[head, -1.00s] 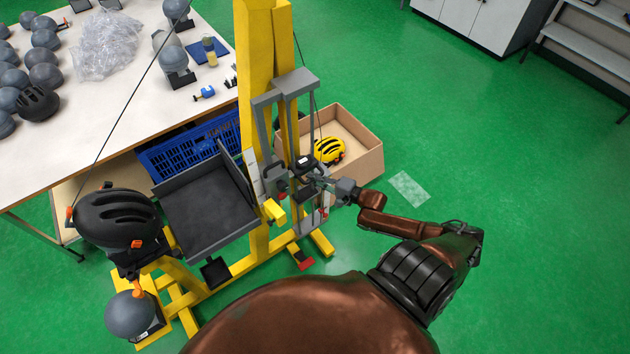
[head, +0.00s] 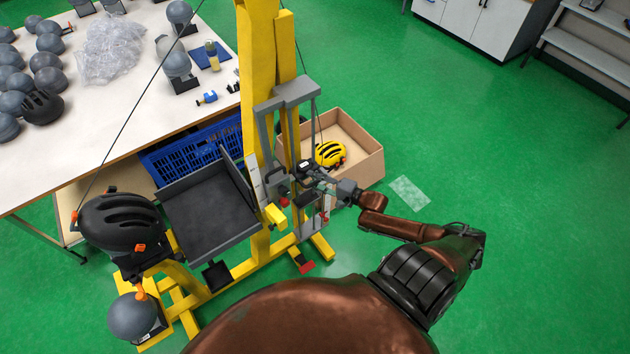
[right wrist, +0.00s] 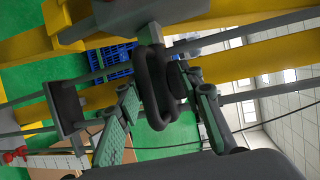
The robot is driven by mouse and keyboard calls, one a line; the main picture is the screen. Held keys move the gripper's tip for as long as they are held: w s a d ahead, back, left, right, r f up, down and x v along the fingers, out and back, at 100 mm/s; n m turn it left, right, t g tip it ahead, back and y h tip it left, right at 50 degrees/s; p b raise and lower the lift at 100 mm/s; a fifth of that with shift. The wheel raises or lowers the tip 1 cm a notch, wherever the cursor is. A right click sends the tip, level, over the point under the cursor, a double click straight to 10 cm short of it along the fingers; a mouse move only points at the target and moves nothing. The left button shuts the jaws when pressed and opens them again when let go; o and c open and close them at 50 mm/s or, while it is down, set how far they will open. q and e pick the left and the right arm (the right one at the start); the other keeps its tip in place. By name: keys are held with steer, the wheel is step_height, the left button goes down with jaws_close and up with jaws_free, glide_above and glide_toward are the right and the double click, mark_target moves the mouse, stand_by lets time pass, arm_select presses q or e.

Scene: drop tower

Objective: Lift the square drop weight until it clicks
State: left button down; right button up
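The yellow drop tower (head: 258,120) stands upright in the middle of the head view, with a grey guide frame (head: 290,93) on its right side. The dark drop weight carriage (head: 305,166) sits low between the guide rods. My right gripper (head: 312,184) reaches it from the right. In the right wrist view, a thick dark loop handle (right wrist: 155,88) hangs below a dark block (right wrist: 125,14). My right fingers (right wrist: 162,95) stand apart on either side of the loop. Contact with it is unclear. My left gripper is not in view.
A black tray (head: 208,212) and a helmet on a headform (head: 118,222) are left of the tower. A cardboard box (head: 365,165) holding a yellow helmet (head: 330,153) stands close behind my right gripper. A white table (head: 100,130) carries several headforms. Green floor is free at right.

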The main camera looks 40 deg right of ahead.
steer(key=shift+w+r, duration=0.1)
steer(key=shift+r, duration=0.1)
steer(key=shift+s+d, duration=0.1)
steer(key=shift+s, duration=0.25)
steer(key=v, duration=1.1)
steer(key=shift+s, duration=0.25)
steer(key=shift+f, duration=0.1)
